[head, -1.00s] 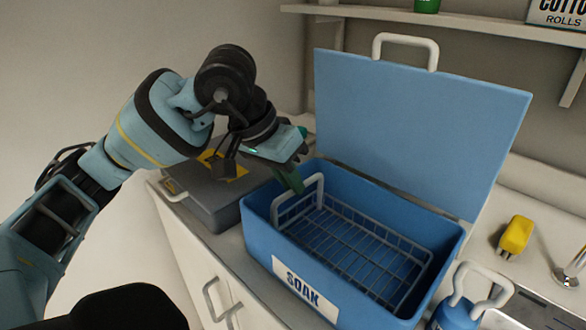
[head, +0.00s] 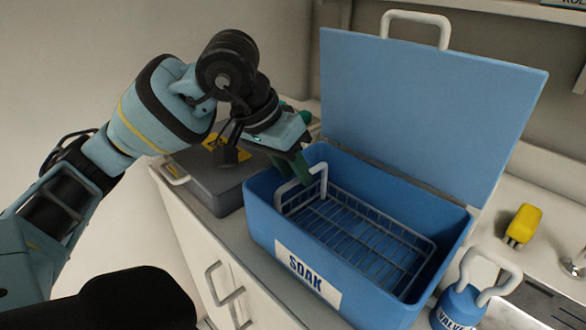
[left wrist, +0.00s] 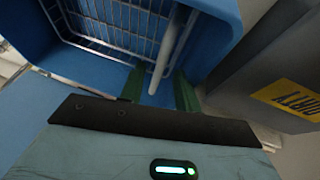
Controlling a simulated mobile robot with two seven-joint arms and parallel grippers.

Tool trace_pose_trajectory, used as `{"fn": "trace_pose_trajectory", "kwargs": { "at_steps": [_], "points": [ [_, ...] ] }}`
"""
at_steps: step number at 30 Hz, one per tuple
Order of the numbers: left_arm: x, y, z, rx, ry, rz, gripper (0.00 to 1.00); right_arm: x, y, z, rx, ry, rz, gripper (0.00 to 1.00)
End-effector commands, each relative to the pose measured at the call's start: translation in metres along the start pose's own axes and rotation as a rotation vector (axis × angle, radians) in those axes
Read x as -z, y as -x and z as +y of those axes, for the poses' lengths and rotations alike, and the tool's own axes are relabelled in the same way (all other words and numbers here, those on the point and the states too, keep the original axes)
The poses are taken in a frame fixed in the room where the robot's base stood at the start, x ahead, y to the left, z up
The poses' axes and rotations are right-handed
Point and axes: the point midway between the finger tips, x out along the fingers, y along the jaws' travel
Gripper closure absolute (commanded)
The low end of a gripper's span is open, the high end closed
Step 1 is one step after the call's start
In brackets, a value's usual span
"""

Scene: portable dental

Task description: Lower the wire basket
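The grey wire basket (head: 371,232) sits inside the blue tub (head: 262,228) labelled SOAK, below the tub's rim. Its pale handle (head: 325,181) rises at the tub's left end and also shows in the left wrist view (left wrist: 166,48). My left gripper (head: 301,166) is at this handle from above. In the left wrist view its green fingers (left wrist: 160,88) stand apart, one on each side of the handle bar, with gaps visible. It looks open around the bar. Part of the handle is hidden behind the fingers in the head view. My right gripper is not in view.
The tub's blue lid (head: 425,105) stands upright at the back. A grey box (head: 205,190) with a yellow label is left of the tub. A blue container with a pale handle (head: 460,305) stands at front right. A yellow object (head: 523,224) lies right.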

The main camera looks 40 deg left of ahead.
Motion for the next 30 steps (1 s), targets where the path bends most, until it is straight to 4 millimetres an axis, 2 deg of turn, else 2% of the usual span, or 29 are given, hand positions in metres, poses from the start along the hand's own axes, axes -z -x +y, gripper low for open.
{"fn": "trace_pose_trajectory", "kwargs": {
  "at_steps": [9,13,18,30],
  "points": [
    [0.000,0.050,0.000,0.001,-0.001,0.003,0.68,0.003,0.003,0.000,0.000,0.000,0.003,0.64],
    [0.000,0.065,0.000,0.001,0.000,0.001,0.68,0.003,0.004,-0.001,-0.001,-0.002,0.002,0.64],
    [-0.001,0.072,0.000,0.000,0.000,-0.001,0.68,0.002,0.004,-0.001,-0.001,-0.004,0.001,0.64],
    [-0.001,0.072,0.000,0.000,-0.001,-0.002,0.68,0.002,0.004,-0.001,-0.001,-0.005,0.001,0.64]
  ]
}}
